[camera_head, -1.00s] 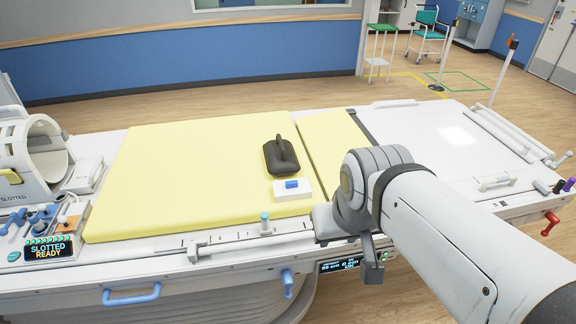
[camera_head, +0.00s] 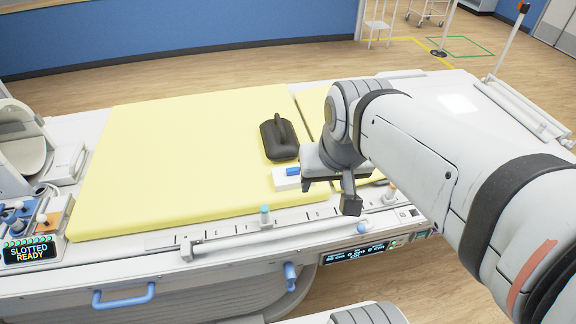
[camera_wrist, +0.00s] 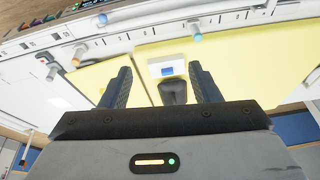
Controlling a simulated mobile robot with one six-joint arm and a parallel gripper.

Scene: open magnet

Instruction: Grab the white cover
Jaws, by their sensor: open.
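A small white block (camera_head: 281,184) with a blue piece (camera_head: 292,171) on top lies on the yellow mat (camera_head: 180,150) near its front edge. It is the nearest match to the white cover. A dark block with a handle (camera_head: 280,140) sits just behind it. My gripper (camera_head: 335,185) is just right of the white block in the head view. In the wrist view my gripper (camera_wrist: 160,70) is open, and the white block (camera_wrist: 168,60) shows between the fingertips, with the dark block (camera_wrist: 173,92) below it. I see no contact.
A blue lever (camera_head: 290,275) hangs below. A white ring-shaped device (camera_head: 22,140) and a "SLOTTED READY" display (camera_head: 28,250) stand at the left. Most of the mat is clear.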

